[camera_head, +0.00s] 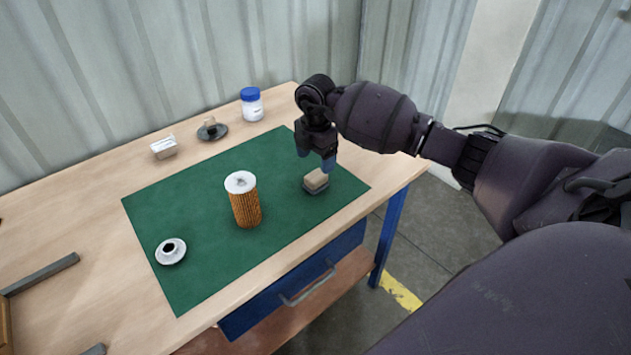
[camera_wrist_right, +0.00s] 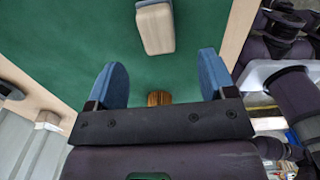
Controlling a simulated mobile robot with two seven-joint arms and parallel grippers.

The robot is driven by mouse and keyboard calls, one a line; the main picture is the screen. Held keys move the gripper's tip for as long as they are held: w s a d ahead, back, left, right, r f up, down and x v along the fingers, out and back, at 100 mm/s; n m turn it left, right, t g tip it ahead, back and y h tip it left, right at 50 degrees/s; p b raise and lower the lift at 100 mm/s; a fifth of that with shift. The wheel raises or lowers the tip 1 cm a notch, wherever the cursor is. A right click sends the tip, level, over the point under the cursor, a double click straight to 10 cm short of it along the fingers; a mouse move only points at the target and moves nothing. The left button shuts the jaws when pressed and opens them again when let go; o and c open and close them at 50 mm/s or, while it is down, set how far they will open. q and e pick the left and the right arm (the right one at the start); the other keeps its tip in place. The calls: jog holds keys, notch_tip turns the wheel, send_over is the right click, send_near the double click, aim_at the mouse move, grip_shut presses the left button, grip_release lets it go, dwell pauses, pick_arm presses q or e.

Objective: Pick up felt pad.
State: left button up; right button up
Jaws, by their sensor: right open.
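The felt pad (camera_head: 316,181) appears as a small beige block with a darker grey underside, on the right part of the green mat (camera_head: 190,205). In the right wrist view the pad (camera_wrist_right: 155,27) is at the top middle, ahead of the fingertips. My right gripper (camera_head: 317,157) is over the mat, just above and behind the pad. In the wrist view its two blue fingers (camera_wrist_right: 163,75) stand apart with nothing between them, and the pad lies clear of them. My left gripper is not in view.
An orange pleated filter cartridge (camera_head: 245,204) with a white top stands mid-mat; a white ring-shaped cap (camera_head: 171,251) lies left. Behind the mat are a blue-lidded jar (camera_head: 251,104), a dark disc with a knob (camera_head: 212,130) and a small pale block (camera_head: 164,147). The wooden table (camera_head: 95,215) ends right of the mat.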

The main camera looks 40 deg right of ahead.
aim_at(316, 174)
notch_tip(316, 174, down, 3)
jog(key=shift+w+r, duration=0.1)
jog(key=shift+r, duration=0.05)
notch_tip(316, 174, down, 5)
jog(key=shift+w+d+r+b, duration=0.1)
jog(key=shift+d+r+b, duration=0.05)
jog(key=shift+b, duration=0.5)
jog(key=c, duration=1)
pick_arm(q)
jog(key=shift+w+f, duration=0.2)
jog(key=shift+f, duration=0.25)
pick_arm(e)
jog(key=shift+r, duration=0.45)
pick_arm(q)
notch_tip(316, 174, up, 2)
jog(key=p, duration=0.3)
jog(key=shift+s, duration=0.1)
pick_arm(e)
notch_tip(316, 174, up, 19)
